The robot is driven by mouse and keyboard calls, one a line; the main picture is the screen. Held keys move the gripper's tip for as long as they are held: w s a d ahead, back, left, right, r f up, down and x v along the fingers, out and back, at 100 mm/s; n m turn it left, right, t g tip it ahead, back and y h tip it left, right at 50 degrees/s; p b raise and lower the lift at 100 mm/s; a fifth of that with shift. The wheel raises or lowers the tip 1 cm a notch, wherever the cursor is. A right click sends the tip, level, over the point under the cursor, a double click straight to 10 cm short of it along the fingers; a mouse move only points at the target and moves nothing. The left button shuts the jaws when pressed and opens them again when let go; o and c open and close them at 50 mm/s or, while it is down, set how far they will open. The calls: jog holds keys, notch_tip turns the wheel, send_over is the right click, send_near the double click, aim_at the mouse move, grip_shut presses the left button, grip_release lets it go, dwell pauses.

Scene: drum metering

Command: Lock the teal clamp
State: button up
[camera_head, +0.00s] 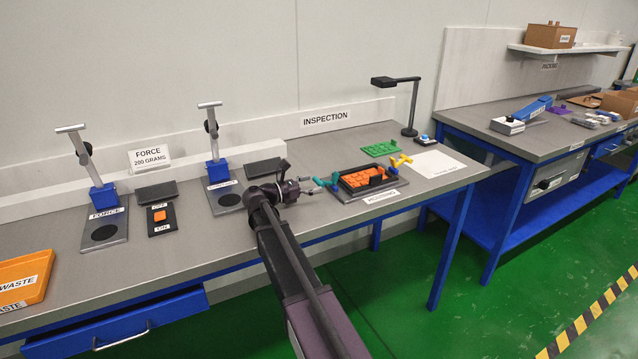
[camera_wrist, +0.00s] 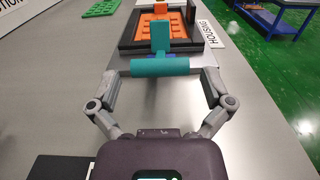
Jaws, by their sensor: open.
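The teal clamp (camera_wrist: 160,67) is at the near edge of the black-framed housing fixture (camera_wrist: 126,40). In the wrist view its round crossbar handle points toward me, with a teal upright behind it. In the head view the clamp (camera_head: 334,180) is small, at the fixture's left end. My gripper (camera_wrist: 161,78) is open, one finger on each side of the teal handle. A gap shows between each fingertip and the bar's ends, so nothing is gripped. In the head view my gripper (camera_head: 312,186) reaches the fixture from the left.
An orange part (camera_head: 364,178) lies in the fixture. A lamp stand (camera_head: 410,110) rises at the back. Bare bench lies left of the fixture.

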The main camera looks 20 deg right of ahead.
jog(key=shift+d, duration=0.95)
jog(key=c, duration=1)
